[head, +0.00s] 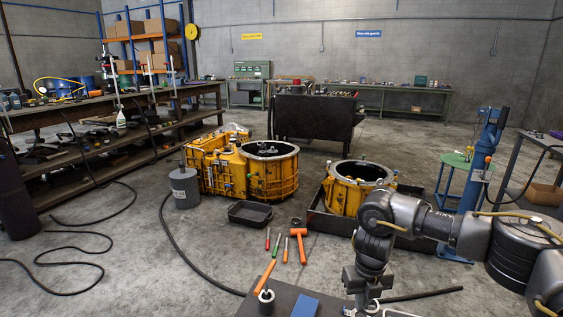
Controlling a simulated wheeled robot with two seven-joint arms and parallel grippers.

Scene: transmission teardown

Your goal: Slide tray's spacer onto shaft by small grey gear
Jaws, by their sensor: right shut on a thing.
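My right gripper (363,304) is at the bottom edge of the head view, pointing down over the near table. It is shut on a small pale ring, apparently the spacer (374,304), which is partly hidden by the fingers and cut by the frame. A pale edge (400,313) to its right may be the tray; most of it is out of frame. A short dark upright piece with a light round top (266,296) stands on the table to the left, apart from the gripper. I cannot tell whether it is the shaft, and no small grey gear is clearly visible. My left gripper is not in view.
The near dark table (240,307) also bears a blue block (305,306). Beyond it on the floor lie an orange mallet (298,233), several hand tools and a black tray (250,213). Yellow housings (270,172) stand farther back. The tabletop between upright piece and gripper holds the blue block.

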